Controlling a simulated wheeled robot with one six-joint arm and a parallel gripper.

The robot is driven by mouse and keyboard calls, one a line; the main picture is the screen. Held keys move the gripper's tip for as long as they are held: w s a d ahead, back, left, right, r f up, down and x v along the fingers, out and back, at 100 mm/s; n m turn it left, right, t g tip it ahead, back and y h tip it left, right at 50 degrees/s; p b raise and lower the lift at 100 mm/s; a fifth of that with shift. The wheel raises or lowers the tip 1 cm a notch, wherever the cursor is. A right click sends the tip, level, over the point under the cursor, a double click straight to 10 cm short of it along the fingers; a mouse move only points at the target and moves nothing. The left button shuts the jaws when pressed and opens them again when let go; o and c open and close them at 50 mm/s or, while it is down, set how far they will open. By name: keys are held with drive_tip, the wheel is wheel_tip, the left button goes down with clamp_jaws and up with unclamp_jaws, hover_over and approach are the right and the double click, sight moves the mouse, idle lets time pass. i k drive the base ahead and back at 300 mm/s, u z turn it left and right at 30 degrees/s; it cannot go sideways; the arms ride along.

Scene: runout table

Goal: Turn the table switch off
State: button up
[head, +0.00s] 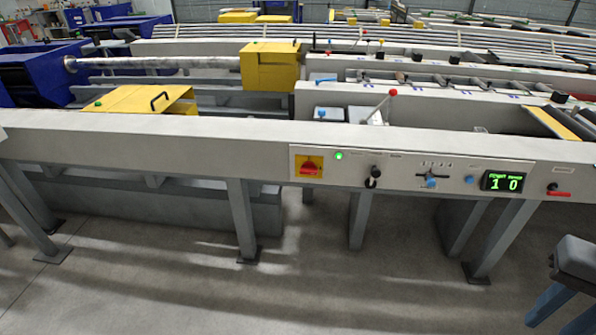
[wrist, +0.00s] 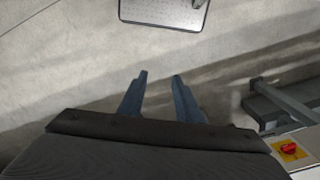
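The table switch is a red rotary knob on a yellow plate (head: 309,167), set in the left end of the control panel on the front rail. It also shows in the wrist view (wrist: 290,150), at the lower right edge. I cannot tell its position for certain. A small green light (head: 338,156) is lit just right of it. My gripper (wrist: 159,77) is open and empty, its two blue-grey fingers apart over bare floor. In the head view it is at the bottom right corner, pointing down, well away from the switch and partly cut off by the frame.
The panel (head: 410,178) also holds a black knob (head: 373,177), a blue-handled slider (head: 431,181), a lit green display reading 10 (head: 505,182) and a red lever (head: 559,193). Grey table legs (head: 243,220) stand below the rail. The floor (head: 330,280) in front is clear.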

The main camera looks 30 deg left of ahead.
sight(307, 169)
drive_tip(key=u, duration=1.45)
drive_tip(key=k, duration=1.1)
drive_tip(key=z, duration=0.8)
drive_tip(key=i, duration=2)
drive_tip(key=u, duration=0.9)
